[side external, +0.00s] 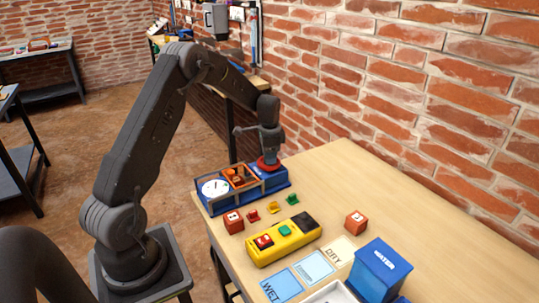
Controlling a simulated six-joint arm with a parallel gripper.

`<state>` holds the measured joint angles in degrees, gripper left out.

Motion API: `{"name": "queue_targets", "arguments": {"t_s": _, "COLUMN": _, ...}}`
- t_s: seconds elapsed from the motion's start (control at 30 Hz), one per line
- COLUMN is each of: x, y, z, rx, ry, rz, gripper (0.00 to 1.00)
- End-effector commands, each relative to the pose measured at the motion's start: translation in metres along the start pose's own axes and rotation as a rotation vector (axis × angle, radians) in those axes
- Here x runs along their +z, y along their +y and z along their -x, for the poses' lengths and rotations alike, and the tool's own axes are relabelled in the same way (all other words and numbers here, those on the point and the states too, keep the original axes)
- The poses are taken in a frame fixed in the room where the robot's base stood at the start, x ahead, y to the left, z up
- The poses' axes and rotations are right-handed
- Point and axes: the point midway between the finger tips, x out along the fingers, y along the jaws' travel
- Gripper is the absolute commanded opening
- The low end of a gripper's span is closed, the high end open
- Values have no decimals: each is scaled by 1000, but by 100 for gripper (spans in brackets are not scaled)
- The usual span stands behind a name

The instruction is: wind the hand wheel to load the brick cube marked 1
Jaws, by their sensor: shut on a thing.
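The blue load-test machine (275,186) stands at the far left corner of the table, with a white round dial (214,188) at its left end. An orange-red cube (238,174) sits in its middle bay behind a frame; its mark is too small to read. The red hand wheel (267,167) is at the machine's right end. My gripper (269,156) points down over the wheel and is shut on it; the fingertips are partly hidden. Two more brick cubes stand on the table, one in front of the machine (233,222) and one farther right (355,223).
A yellow box (270,253) with red, green and black parts lies in front of the machine. Small red (253,216), yellow (273,208) and green (292,199) pieces lie between. Mats, a blue WATER box (378,267) and a white tray are nearer. The right tabletop is clear beside the brick wall.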

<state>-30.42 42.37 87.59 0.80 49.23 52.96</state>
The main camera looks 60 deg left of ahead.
Motion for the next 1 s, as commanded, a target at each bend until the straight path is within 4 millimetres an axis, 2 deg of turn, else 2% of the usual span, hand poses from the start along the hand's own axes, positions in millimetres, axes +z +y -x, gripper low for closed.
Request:
{"name": "queue_targets", "arguments": {"t_s": 0.13, "x": 0, "y": 0, "z": 1, "rx": -1, "ry": 1, "rz": 1, "gripper": 12}}
{"name": "queue_targets", "arguments": {"t_s": 0.17, "x": 0, "y": 0, "z": 1, "rx": -1, "ry": 1, "rz": 1, "gripper": 38}}
{"name": "queue_targets", "arguments": {"t_s": 0.4, "x": 0, "y": 0, "z": 1, "rx": -1, "ry": 1, "rz": 2, "gripper": 61}}
{"name": "queue_targets", "arguments": {"t_s": 0.63, "x": 0, "y": 0, "z": 1, "rx": -1, "ry": 0, "rz": 2, "gripper": 61}}
{"name": "queue_targets", "arguments": {"t_s": 0.77, "x": 0, "y": -1, "z": 9, "rx": -3, "ry": 2, "rz": 2, "gripper": 61}}
{"name": "queue_targets", "arguments": {"t_s": 0.87, "x": -1, "y": -1, "z": 24, "rx": -5, "ry": 3, "rz": 2, "gripper": 61}}
{"name": "queue_targets", "arguments": {"t_s": 1.0, "x": -1, "y": -1, "z": 54, "rx": -5, "ry": 4, "rz": 2, "gripper": 61}}
